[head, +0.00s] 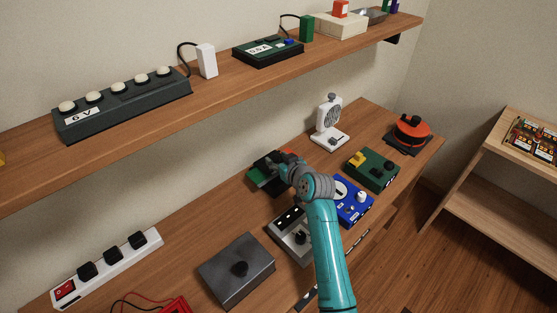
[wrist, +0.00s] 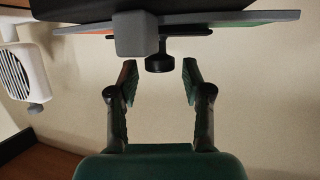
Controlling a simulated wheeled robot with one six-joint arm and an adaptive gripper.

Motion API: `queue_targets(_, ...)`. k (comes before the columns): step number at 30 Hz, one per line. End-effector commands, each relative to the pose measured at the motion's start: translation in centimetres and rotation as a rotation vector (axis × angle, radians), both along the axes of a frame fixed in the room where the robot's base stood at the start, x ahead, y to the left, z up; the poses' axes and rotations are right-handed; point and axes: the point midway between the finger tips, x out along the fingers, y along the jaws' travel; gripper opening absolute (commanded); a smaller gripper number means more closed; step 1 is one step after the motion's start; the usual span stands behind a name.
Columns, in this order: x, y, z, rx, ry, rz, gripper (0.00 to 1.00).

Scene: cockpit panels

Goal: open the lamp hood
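My gripper (wrist: 160,78) is open, with its two dark fingers apart in the wrist view. A black round knob (wrist: 160,63) shows just beyond and between the fingertips; I see no finger touching it. The knob hangs from a thin grey plate (wrist: 230,20) with green and orange parts, beside a grey block (wrist: 136,36). I cannot tell for sure which part is the lamp hood.
A white fan (head: 328,112) stands behind my wrist. A green box (head: 372,168), a blue box (head: 352,205) and a grey switch panel (head: 284,234) sit close to my arm. A dark grey box (head: 237,270) lies front left. A shelf (head: 230,92) runs above the desk.

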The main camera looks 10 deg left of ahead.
Motion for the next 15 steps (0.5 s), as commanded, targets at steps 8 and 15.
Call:
queue_targets(8,-0.01,-0.02,-0.01,0.0,0.0,0.0,0.0)
queue_targets(15,0.04,0.07,0.16,-0.016,0.012,0.0,0.0)
